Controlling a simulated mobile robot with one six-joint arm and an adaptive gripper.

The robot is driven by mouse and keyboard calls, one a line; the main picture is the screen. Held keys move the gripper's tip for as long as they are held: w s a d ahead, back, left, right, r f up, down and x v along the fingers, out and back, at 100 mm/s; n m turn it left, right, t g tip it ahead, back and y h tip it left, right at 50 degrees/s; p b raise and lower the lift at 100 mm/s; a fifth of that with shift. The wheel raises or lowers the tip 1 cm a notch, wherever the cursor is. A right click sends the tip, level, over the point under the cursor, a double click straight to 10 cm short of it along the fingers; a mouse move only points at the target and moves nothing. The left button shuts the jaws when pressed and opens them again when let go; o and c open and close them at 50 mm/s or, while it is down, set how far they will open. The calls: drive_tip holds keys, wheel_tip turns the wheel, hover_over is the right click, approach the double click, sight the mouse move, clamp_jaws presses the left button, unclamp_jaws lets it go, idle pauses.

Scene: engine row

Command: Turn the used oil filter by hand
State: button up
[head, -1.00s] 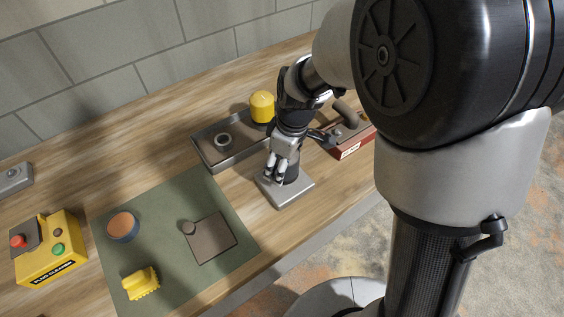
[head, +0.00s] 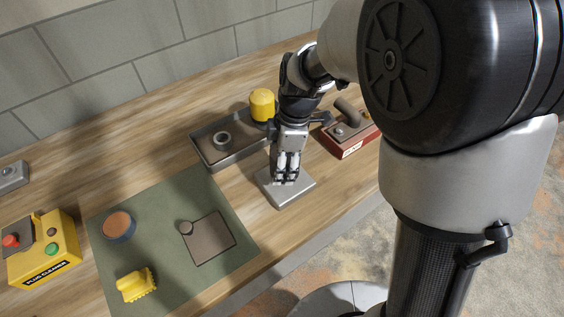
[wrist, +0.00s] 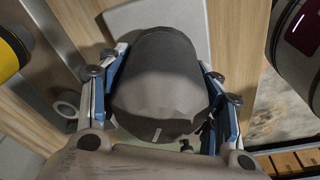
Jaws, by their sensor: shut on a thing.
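The used oil filter (wrist: 160,75) is a dark grey rounded body that fills the middle of the wrist view. It stands over a pale grey metal block (head: 289,196) near the front edge of the bench. My gripper (head: 286,178) points down over the block, with its fingers on both sides of the filter. In the wrist view my gripper (wrist: 159,92) is shut on the filter, one blue-edged finger along each side. In the head view the fingers hide most of the filter. The wrist view does not show its lower end.
A grey metal tray (head: 207,156) stands behind left, with a ring (head: 222,138) in it and a yellow canister (head: 262,105) at its far end. A red box (head: 356,146) stands close right. A green mat (head: 170,205) and a yellow plug cleaner (head: 45,258) lie left.

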drive_tip(key=n, duration=0.3)
drive_tip(key=shift+s+g, duration=0.15)
drive_tip(key=shift+g, duration=0.15)
drive_tip(key=o, duration=1.4)
